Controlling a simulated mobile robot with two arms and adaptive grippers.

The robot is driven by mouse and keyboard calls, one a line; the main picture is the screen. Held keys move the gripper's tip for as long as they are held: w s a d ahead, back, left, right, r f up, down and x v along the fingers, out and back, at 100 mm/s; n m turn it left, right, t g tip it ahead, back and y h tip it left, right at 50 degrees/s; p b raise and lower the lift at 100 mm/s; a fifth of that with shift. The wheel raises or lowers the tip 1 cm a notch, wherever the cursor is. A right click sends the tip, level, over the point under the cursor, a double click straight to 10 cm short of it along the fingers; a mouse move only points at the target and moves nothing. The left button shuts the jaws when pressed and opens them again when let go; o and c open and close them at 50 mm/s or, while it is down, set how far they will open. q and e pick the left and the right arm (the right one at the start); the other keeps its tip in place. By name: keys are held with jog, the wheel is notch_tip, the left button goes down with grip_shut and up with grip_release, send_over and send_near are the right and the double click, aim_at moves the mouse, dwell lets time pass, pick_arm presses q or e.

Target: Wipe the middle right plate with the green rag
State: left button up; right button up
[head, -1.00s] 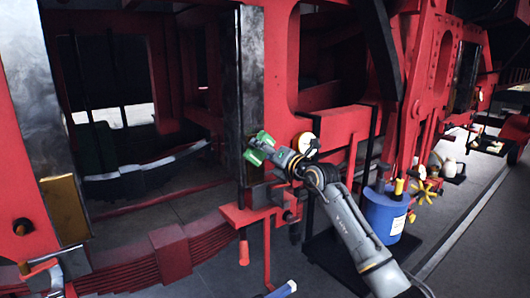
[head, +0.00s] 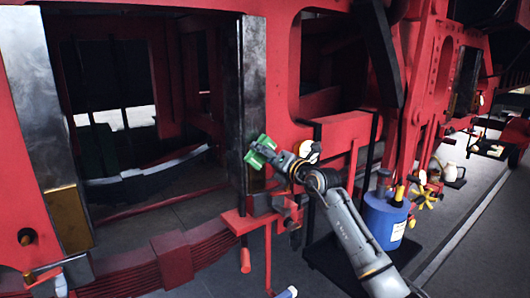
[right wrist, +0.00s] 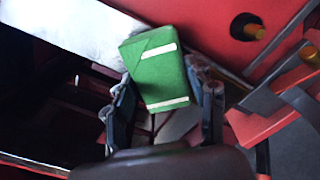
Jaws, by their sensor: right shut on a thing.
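My right gripper (head: 270,156) is shut on the folded green rag (head: 259,151). In the head view the rag is in front of the lower part of the upright grey metal plate (head: 253,90) at the right side of the opening. In the right wrist view the rag (right wrist: 160,72), green with pale stripes, sits between the two fingers (right wrist: 163,112). A bright metal surface (right wrist: 75,30) lies behind it at the upper left. I cannot tell whether the rag touches the plate. My left gripper is not in view.
Another metal plate (head: 35,100) stands at the left of the opening. Below are a red leaf spring (head: 125,275) and a bracket with a red handle (head: 245,258).

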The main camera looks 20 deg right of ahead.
jog(key=shift+f+b, duration=2.8)
jog(key=shift+f, duration=4)
jog(key=shift+s+r+p, duration=0.1)
jog(key=shift+s+p, duration=0.05)
jog(key=shift+p, duration=0.3)
jog(key=p, duration=0.5)
send_near(258, 191)
jog(key=shift+w, duration=0.25)
jog(key=shift+s, duration=0.1)
